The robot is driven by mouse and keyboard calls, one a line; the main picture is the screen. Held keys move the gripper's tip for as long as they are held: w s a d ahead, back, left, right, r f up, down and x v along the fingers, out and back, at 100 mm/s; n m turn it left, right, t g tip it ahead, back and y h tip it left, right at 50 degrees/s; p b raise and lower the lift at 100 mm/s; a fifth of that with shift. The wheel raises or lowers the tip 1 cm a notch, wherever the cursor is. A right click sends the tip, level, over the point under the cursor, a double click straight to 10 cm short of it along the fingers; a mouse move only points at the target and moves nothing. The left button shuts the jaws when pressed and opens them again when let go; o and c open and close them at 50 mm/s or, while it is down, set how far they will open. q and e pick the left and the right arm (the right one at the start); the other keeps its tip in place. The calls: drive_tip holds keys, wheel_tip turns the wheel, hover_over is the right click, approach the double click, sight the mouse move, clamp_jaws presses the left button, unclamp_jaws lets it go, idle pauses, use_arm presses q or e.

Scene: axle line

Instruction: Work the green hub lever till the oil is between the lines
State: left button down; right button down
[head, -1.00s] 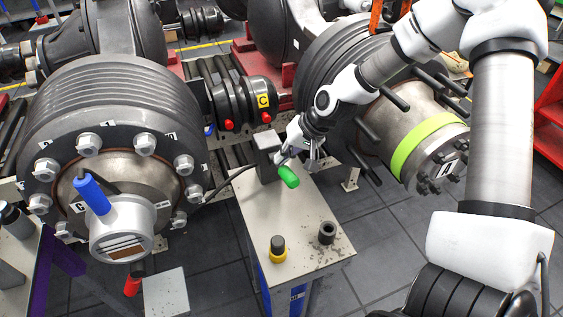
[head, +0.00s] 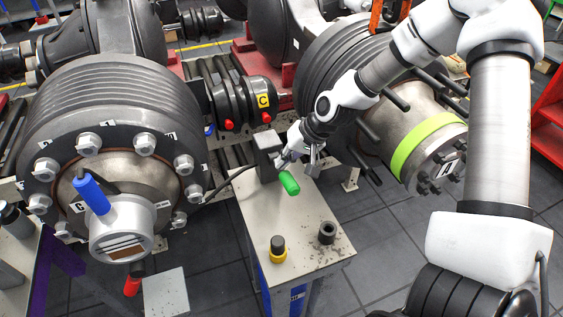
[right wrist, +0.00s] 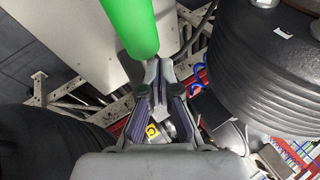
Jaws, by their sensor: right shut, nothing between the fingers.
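My right gripper (head: 283,161) is at the lever's back end, close to the block. In the right wrist view, the shut fingertips (right wrist: 157,72) are at the end of the green handle (right wrist: 131,25) with nothing between them; I cannot tell if they touch it. The left hub (head: 105,165) carries a silver cup with a blue handle (head: 92,196). Its window (head: 122,246) shows pale lines and a brown patch low down. My left gripper is out of view.
A black post with a yellow ring (head: 278,247) and a dark socket (head: 327,233) stand on the bench front. The right hub with a lime band (head: 426,143) and long studs is close beside my right arm.

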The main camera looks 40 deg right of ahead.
drive_tip(key=shift+s+a+f, duration=0.1)
drive_tip(key=shift+s+f, duration=0.15)
drive_tip(key=shift+f, duration=0.45)
idle(0.6)
idle(0.5)
drive_tip(key=shift+w+d+r+p, duration=0.15)
drive_tip(key=shift+w+r, duration=0.1)
drive_tip(key=shift+r, duration=0.5)
drive_tip(key=shift+w+r+p, duration=0.15)
drive_tip(key=shift+w+r, duration=0.15)
drive_tip(key=shift+r, duration=0.5)
drive_tip(key=shift+w+d+r+p, duration=0.15)
drive_tip(key=shift+w+r, duration=0.1)
drive_tip(key=shift+r, duration=0.5)
drive_tip(key=shift+a, duration=0.1)
drive_tip(key=r, duration=0.1)
drive_tip(key=w+r+p, duration=0.1)
drive_tip(key=r, duration=0.2)
drive_tip(key=shift+w+d+r+p, duration=0.2)
drive_tip(key=shift+w+r+p, duration=0.1)
drive_tip(key=shift+w+p, duration=0.05)
